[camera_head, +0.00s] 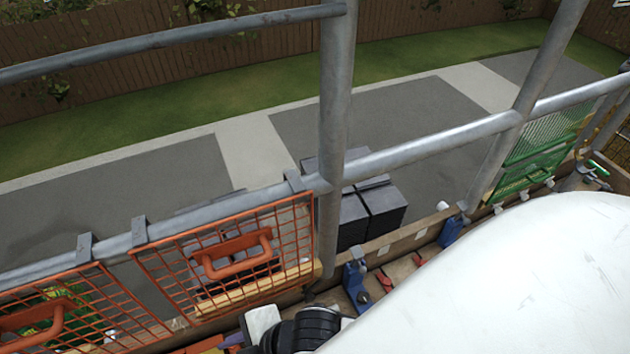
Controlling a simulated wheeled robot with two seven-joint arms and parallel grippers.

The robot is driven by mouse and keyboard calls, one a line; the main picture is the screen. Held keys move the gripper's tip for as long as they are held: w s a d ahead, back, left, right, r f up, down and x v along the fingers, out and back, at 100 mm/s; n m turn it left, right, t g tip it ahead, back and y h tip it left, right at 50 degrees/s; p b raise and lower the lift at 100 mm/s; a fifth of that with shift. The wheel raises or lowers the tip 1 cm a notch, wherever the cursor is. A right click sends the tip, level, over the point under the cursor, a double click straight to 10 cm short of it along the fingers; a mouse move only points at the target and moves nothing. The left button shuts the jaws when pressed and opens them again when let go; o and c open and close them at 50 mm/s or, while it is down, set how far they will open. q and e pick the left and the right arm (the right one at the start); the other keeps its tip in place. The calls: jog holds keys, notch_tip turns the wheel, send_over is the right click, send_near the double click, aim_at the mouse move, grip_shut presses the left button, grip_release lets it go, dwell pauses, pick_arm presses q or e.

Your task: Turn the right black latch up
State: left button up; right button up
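I cannot make out a black latch in the head view. A black ribbed part (308,328) with a small white piece beside it shows at the bottom centre; I cannot tell what it belongs to. Neither of my grippers' fingers shows. A large smooth white surface, likely part of my own body, fills the lower right and hides what lies behind it.
Grey metal railings (430,143) cross the view. Blue clamps (355,285) and red items lie along a wooden ledge (405,243). Dark stacked blocks (385,208) stand below, outside the railing.

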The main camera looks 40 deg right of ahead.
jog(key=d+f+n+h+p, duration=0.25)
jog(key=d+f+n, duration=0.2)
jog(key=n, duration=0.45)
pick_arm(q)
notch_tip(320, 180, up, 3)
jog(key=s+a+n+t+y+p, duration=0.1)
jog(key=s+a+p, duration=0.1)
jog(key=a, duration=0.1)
pick_arm(e)
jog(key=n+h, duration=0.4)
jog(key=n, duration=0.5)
send_near(310, 298)
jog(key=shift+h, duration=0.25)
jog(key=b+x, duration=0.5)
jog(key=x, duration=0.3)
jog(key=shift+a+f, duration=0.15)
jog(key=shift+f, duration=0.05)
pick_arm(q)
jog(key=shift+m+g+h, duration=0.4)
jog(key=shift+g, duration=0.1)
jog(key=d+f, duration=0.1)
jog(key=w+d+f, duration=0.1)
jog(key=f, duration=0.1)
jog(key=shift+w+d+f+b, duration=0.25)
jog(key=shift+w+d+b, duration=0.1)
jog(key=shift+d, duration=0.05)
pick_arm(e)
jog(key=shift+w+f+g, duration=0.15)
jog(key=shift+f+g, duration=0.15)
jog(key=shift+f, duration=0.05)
